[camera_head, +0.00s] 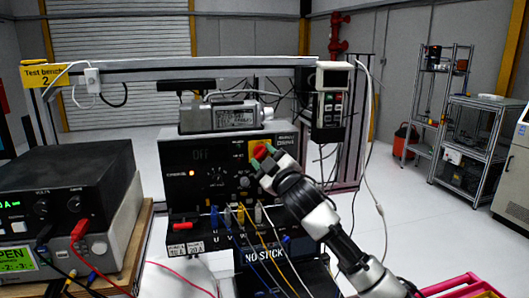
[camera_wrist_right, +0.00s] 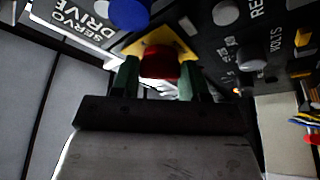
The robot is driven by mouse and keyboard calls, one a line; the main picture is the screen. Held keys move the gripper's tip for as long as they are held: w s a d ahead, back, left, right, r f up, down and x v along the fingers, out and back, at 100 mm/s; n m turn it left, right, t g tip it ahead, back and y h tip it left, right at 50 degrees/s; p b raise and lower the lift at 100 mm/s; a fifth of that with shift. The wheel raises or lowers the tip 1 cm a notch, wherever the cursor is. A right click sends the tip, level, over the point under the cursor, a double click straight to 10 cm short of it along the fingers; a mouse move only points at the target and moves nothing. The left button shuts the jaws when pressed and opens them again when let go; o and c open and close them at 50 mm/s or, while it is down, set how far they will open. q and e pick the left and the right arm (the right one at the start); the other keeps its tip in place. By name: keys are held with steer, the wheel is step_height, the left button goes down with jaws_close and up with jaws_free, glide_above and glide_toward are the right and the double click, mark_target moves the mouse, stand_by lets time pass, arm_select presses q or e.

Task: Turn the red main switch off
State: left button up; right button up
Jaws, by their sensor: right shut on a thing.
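The red main switch (camera_head: 261,152) sits on a yellow plate at the upper right of the black servo drive panel (camera_head: 180,190). My right gripper (camera_head: 264,158) reaches it from the lower right, and its fingers are at the knob. In the right wrist view the red switch (camera_wrist_right: 160,62) stands before its yellow plate (camera_wrist_right: 185,48), between the two green fingers of my right gripper (camera_wrist_right: 160,82). The gripper is shut on the knob. The knob's pointer marking is hidden, so its angle cannot be told. The panel's display reads "OFF". My left gripper is not in view.
Coloured cables (camera_head: 262,240) plug into the panel's lower edge and hang in front of it. A black instrument (camera_head: 70,180) stands on the left bench. A blue knob (camera_wrist_right: 130,12) is close to the fingers. Shelves (camera_head: 440,110) stand at the right, with clear floor before them.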

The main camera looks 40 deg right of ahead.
steer(key=n+p, duration=0.1)
steer(key=n, duration=0.1)
steer(key=n+g+y+p, duration=0.1)
steer(key=n+p, duration=0.1)
steer(key=n+y+p, duration=0.1)
steer(key=n, duration=0.1)
steer(key=shift+d+r+g, duration=0.1)
steer(key=shift+r+g, duration=0.2)
steer(key=shift+r, duration=0.05)
steer(key=shift+n+g+y+p, duration=0.35)
steer(key=shift+n+p, duration=0.55)
steer(key=shift+n, duration=0.3)
steer(key=shift+f+n+p, duration=0.15)
steer(key=shift+n+p, duration=0.2)
steer(key=shift+n, duration=0.25)
steer(key=shift+g, duration=0.25)
steer(key=shift+f, duration=0.1)
steer(key=o, duration=0.9)
steer(key=shift+s, duration=0.15)
